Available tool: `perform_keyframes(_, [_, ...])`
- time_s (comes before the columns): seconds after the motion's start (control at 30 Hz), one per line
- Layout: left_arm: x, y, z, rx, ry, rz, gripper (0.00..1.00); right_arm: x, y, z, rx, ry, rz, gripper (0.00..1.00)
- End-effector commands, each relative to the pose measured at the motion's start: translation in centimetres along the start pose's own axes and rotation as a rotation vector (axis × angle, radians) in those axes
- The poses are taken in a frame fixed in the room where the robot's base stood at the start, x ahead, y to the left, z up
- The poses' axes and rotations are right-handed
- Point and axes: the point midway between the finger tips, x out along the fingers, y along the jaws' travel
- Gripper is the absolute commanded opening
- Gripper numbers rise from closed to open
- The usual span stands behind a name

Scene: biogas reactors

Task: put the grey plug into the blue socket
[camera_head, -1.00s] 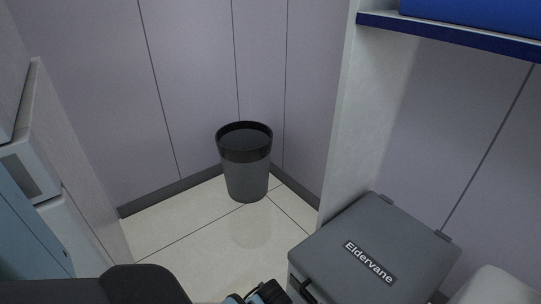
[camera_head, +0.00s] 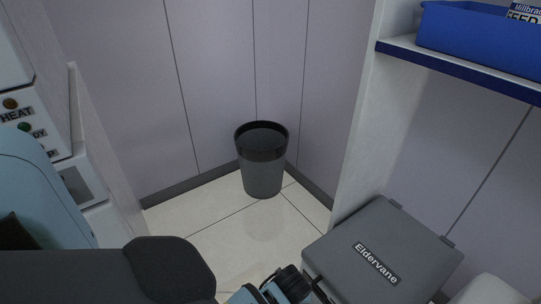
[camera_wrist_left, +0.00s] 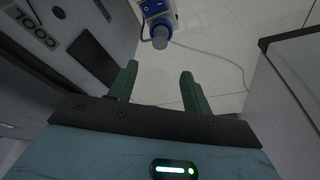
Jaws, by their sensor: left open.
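My left gripper (camera_wrist_left: 159,69) shows in the left wrist view, its two green fingers apart with nothing between them. Beyond the fingertips is a white fitting with blue round parts, which looks like the blue socket (camera_wrist_left: 160,22). A grey round-ended piece, which looks like the grey plug (camera_wrist_left: 160,43), shows at its lower end, with a thin pale cable running off to the right. I cannot tell whether the plug is in the socket or only in front of it. Neither shows in the head view. My right gripper is not in view.
In the head view a dark bin (camera_head: 262,165) stands in the corner on pale floor tiles. A grey Eldervane box (camera_head: 375,250) is at lower right, below a shelf with a blue tray (camera_head: 475,35). A panel with HEAT lettering (camera_head: 18,116) is at left.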

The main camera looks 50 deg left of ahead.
Motion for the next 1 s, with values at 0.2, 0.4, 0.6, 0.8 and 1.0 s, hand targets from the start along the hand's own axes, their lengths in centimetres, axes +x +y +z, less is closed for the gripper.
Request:
perform_keyframes(0.2, [0.1, -0.2, 0.2, 0.006, 0.0, 0.001, 0.49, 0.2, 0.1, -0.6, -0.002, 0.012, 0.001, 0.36])
perform_keyframes(0.4, [1.5, -4.0, 3.5, 0.132, 0.006, 0.033, 0.49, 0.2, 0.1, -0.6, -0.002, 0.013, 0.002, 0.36])
perform_keyframes(0.6, [1.8, -10.4, 9.7, 0.386, 0.031, 0.123, 0.49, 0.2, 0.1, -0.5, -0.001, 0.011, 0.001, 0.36])
perform_keyframes(0.8, [-0.7, -16.4, 15.9, 0.627, 0.058, 0.229, 0.49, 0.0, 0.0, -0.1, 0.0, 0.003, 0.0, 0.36])
perform_keyframes(1.0, [-5.3, -21.2, 21.2, 0.832, 0.093, 0.341, 0.49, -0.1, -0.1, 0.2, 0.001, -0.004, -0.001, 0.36])
